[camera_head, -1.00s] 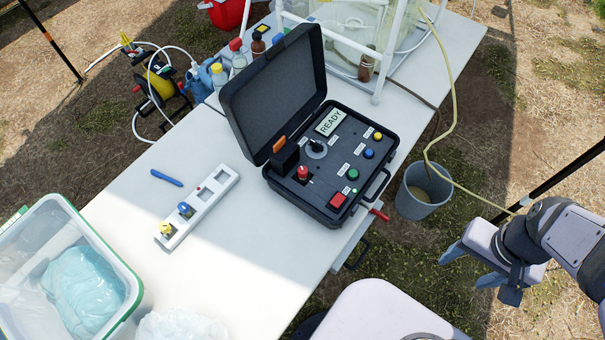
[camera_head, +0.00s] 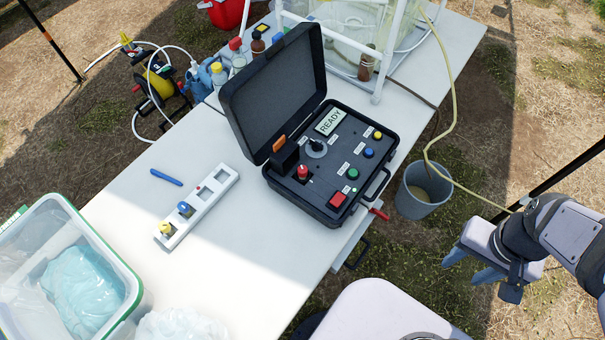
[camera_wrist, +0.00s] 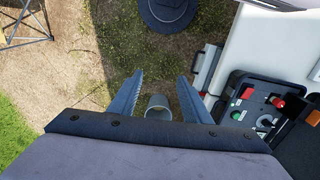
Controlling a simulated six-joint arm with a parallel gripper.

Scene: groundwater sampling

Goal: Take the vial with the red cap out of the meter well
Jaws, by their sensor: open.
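The red-capped vial (camera_head: 303,172) stands in the well at the left of the black meter case's panel. Only its cap and upper part show; the rest is down in the well. The meter case (camera_head: 318,215) lies open on the white table, its screen reading READY. The red cap also shows in the wrist view (camera_wrist: 278,101), at the right. My gripper (camera_head: 466,268) is off the table's right side, above the ground and well apart from the meter. In the wrist view its two fingers (camera_wrist: 157,98) are spread with nothing held between them.
A white rack (camera_head: 206,198) with a yellow-capped and a blue-capped vial lies left of the meter. The case's raised lid (camera_head: 275,90) stands at its back left. A grey bucket (camera_head: 424,190) stands on the ground between table and gripper. A clear bin (camera_head: 128,268) is front left.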

